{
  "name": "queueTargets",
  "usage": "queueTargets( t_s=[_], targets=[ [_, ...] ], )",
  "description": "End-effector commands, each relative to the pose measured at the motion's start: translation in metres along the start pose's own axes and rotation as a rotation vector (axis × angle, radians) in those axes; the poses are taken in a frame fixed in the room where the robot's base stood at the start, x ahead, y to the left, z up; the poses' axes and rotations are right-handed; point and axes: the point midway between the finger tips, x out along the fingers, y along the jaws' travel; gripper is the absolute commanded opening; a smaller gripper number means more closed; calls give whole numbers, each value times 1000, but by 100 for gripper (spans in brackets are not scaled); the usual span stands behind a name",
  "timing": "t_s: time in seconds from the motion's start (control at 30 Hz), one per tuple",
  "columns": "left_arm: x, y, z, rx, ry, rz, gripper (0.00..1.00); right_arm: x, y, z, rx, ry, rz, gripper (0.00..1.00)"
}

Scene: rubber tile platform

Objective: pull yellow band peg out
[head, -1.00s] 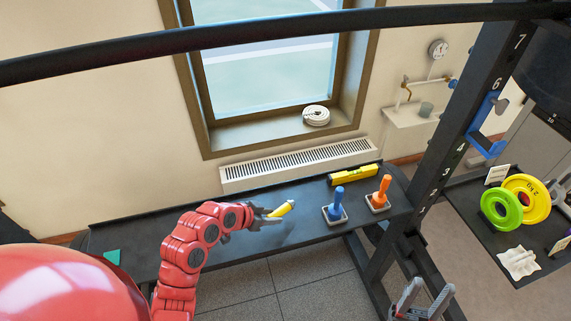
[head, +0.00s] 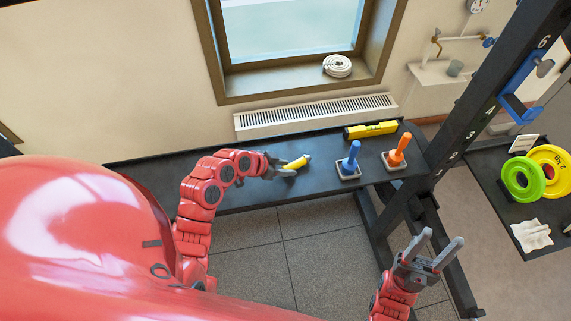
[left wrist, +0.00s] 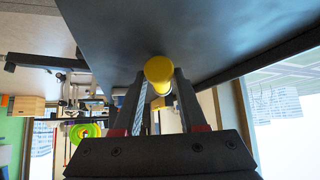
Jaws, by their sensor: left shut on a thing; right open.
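The yellow peg (head: 296,162) lies tilted between the fingers of my left gripper (head: 283,167), over the dark shelf (head: 320,180). The gripper is shut on it. In the left wrist view the peg's round yellow end (left wrist: 158,70) shows between the two fingertips (left wrist: 162,85). No holder shows under this peg, and I cannot tell whether it touches the shelf. A blue peg (head: 351,157) and an orange peg (head: 399,148) stand upright in small square holders to its right. My right gripper (head: 430,252) is open and empty, in front of the shelf.
A yellow spirit level (head: 371,130) lies at the back of the shelf, below the radiator grille (head: 315,115). A dark rack post (head: 455,150) rises at the right. Beyond it, a second shelf holds a green ring (head: 522,181), a yellow plate (head: 552,170) and a white cloth (head: 532,235).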

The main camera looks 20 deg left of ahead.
Motion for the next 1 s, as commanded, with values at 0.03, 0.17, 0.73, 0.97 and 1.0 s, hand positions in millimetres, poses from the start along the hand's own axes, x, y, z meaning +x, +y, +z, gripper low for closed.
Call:
queueTargets(
  t_s=[0.03,0.17,0.73,0.97,1.0],
  targets=[
    [0,0,-1,1,1,0,0,0,0,0,0,0,0,50],
    [-1,0,-1,1,2,-1,0,1,0,0,0,0,0,50],
    [4,0,4,0,1,-1,66,-5,0,1,0,0,0,50],
    [4,0,4,0,1,-1,76,-5,0,1,0,0,0,50],
    [4,0,4,0,1,-1,76,-5,0,1,0,0,0,50]
  ],
)
